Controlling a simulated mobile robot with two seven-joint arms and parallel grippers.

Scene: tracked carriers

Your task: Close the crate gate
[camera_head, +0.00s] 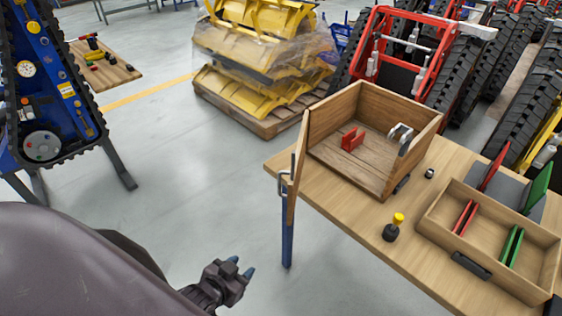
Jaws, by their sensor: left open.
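A wooden crate (365,98) stands on the wooden table, its front open. Its gate (297,155) is swung out at the crate's left side and is seen nearly edge-on, with a metal handle (283,183) on its outer face. Inside the crate are a red bracket-like piece (352,139) and a grey metal part (400,134) by the right wall. My left gripper (240,268) is open and empty, low in front of the table, below and left of the gate and apart from it. My right gripper is out of view.
The table (338,220) also holds a yellow-topped black knob (393,227), a small dark cylinder (429,173) and a wooden tray (455,247) with red and green dividers. A pallet of wrapped yellow parts (262,118) stands behind.

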